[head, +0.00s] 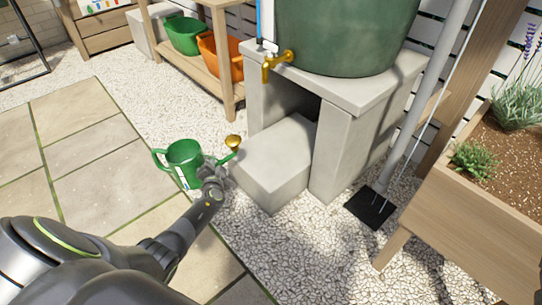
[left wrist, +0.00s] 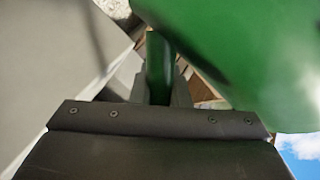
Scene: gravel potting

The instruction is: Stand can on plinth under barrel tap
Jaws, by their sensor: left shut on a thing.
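A green watering can (head: 184,160) with a brass rose on its spout is in the middle of the head view, left of the plinth. My left gripper (head: 212,172) is at its right side and shut on a green part of it. In the left wrist view the green part (left wrist: 159,65) sits between the fingers, and the can's body (left wrist: 245,50) fills the upper right. The pale concrete plinth (head: 270,165) stands below the brass barrel tap (head: 275,64). The can appears upright; its base is partly hidden. My right gripper is not in view.
The green barrel (head: 345,35) stands on a concrete stand (head: 340,150) behind the plinth. A wooden shelf with green (head: 185,35) and orange (head: 220,57) tubs is at the back. A wooden planter (head: 480,200) and a downpipe (head: 425,95) are at the right. Gravel lies around the plinth.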

